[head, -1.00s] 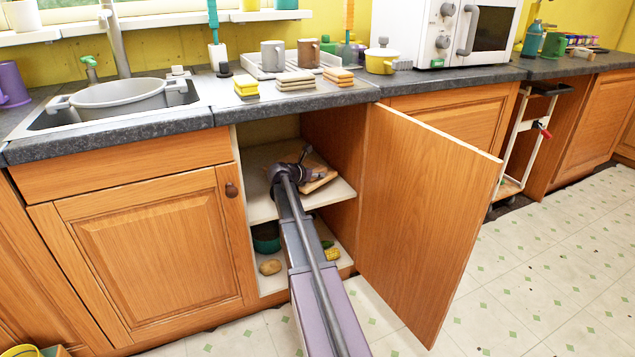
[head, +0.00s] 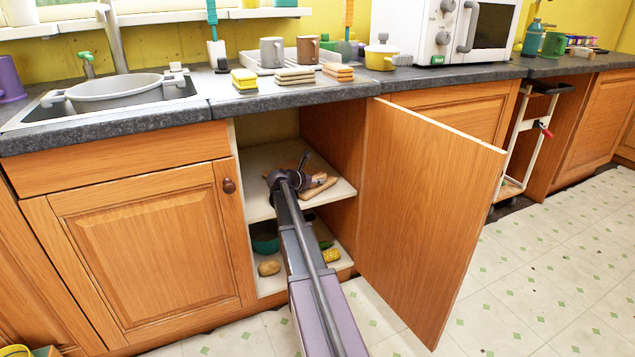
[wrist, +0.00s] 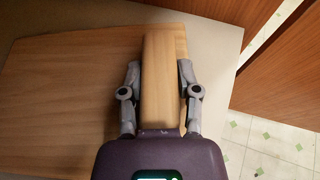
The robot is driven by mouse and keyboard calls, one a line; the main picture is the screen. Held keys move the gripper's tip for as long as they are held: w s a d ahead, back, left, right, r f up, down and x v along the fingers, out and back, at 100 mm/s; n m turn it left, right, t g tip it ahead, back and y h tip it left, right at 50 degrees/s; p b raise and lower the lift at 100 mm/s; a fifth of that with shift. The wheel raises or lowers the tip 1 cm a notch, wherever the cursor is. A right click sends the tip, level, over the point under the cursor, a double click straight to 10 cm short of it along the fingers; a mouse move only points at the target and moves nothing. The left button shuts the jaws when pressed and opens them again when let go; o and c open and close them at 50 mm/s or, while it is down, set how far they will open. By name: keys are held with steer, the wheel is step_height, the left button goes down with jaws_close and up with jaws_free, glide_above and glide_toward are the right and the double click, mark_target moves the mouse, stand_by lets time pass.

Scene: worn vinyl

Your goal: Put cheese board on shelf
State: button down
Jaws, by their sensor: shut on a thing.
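The cheese board is light brown wood (wrist: 70,80) and fills the left of the wrist view. A pale, thick wooden strip (wrist: 163,85), seemingly part of it, lies between my fingers. My gripper (wrist: 158,72) is shut on this strip. In the head view, my gripper (head: 298,180) is inside the open cupboard, at its upper shelf (head: 262,160). The board (head: 320,187) shows only in part behind my gripper there, at or just over the shelf. I cannot tell whether it rests fully on the shelf.
The cupboard door (head: 425,205) stands open at the right. Below, a dark green pot (head: 265,240), a potato (head: 269,267) and a corn cob (head: 331,255) lie on the cupboard floor. The upper shelf's left part is bare. Stacked sponges (head: 244,80) sit on the counter above.

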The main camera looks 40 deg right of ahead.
steer(key=shift+c, duration=1.6)
jaws_free()
steer(key=shift+a+r, duration=0.1)
steer(key=shift+a, duration=0.05)
steer(key=p+v, duration=0.2)
steer(key=v, duration=0.4)
steer(key=shift+s+p, duration=0.1)
steer(key=shift+p, duration=0.2)
steer(key=shift+a+r, duration=0.2)
steer(key=shift+a, duration=0.35)
